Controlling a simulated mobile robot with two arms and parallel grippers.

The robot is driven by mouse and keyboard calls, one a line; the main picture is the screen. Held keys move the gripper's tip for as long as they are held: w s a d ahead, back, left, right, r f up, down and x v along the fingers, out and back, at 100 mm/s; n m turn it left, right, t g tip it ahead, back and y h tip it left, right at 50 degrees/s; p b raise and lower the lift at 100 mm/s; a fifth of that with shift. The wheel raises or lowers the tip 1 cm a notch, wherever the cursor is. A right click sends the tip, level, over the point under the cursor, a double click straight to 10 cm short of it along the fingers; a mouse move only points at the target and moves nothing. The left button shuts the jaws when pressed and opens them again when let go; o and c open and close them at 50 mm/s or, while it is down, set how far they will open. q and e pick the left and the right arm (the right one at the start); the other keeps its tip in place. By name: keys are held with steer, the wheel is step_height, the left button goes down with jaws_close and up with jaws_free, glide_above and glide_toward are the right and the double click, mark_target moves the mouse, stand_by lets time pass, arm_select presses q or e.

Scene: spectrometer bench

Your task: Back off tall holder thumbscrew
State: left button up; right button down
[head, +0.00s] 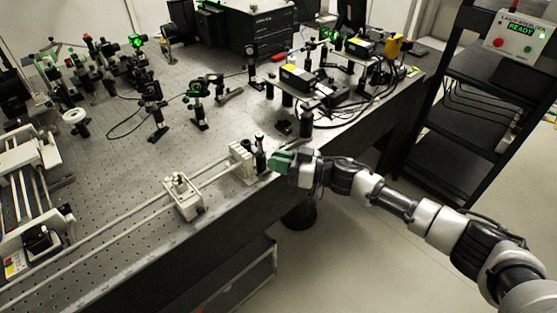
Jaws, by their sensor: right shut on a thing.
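The tall holder (260,157) is a dark upright post at the right front edge of the bench, beside the pale block at the end of the rails. My right gripper (279,161), with green fingers, comes in from the right at the holder's side. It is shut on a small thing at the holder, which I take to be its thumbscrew. The fingers hide the thumbscrew, so I cannot see how far it is turned. My left gripper is not in view.
Two pale rails (140,211) run along the front of the perforated bench, carrying a white carriage (183,197) and ending at a pale block (242,160). Several optics mounts and cables stand behind. A dark shelf rack (450,150) with a READY panel (520,34) stands at right.

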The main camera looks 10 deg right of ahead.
steer(key=n, duration=0.3)
steer(key=shift+f+n+b, duration=0.2)
steer(key=shift+n+b, duration=3.9)
steer(key=shift+n, duration=6.9)
steer(key=c, duration=1.1)
jaws_free()
steer(key=shift+r, duration=0.1)
